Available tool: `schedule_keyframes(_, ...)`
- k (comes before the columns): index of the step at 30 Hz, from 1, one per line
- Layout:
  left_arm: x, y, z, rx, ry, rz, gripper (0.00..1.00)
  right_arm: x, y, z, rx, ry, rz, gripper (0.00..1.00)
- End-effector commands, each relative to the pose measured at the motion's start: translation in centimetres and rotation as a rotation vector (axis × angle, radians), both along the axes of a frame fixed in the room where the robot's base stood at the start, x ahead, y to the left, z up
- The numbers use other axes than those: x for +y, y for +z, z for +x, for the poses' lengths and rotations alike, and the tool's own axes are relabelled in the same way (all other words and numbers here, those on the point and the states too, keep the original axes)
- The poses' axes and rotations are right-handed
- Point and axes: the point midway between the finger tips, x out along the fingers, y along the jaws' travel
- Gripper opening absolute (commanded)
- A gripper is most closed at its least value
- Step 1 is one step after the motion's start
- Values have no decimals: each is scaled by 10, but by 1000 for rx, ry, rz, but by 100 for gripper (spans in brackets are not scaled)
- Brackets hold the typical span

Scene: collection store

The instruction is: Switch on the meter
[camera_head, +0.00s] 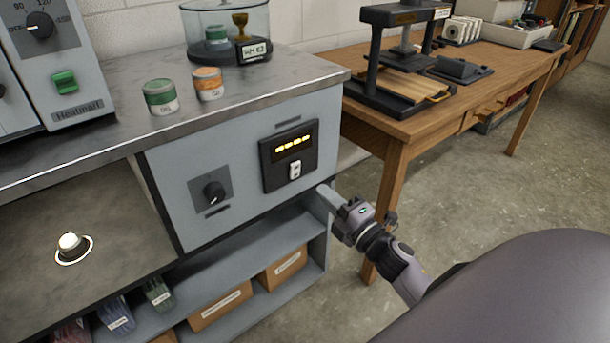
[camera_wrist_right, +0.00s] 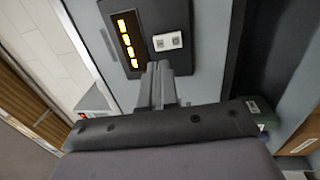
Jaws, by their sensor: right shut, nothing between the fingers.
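The meter (camera_head: 289,155) is a dark panel on the front of the grey cabinet, with several yellow marks lit in its display (camera_head: 293,144). A small white rocker switch (camera_head: 295,171) sits below the display. In the right wrist view the switch (camera_wrist_right: 168,41) shows just beyond my fingertips, beside the lit display (camera_wrist_right: 127,42). My right gripper (camera_head: 323,190) is shut and empty, to the right of the meter and slightly below the switch. In the wrist view its fingers (camera_wrist_right: 158,66) appear close to the panel; I cannot tell whether they touch. My left gripper is out of view.
A black knob (camera_head: 213,193) sits left of the meter. Two small tins (camera_head: 160,97) and a glass-sided case (camera_head: 227,30) stand on the worktop. A round white button (camera_head: 70,242) is at lower left. A wooden table (camera_head: 410,120) stands to the right.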

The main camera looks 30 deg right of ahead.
Motion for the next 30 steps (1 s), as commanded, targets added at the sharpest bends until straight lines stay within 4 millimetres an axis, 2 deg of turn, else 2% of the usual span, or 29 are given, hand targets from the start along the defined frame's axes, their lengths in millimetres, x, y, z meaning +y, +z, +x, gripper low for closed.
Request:
schedule_keyframes(6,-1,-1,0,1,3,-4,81,3,6,38,-2,0,-1,0)
schedule_keyframes(13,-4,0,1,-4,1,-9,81,5,9,65,-1,-1,1,0)
schedule_keyframes(19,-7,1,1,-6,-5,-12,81,6,11,75,0,0,0,0)
schedule_keyframes(30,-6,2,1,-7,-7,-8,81,6,11,76,1,0,0,0)
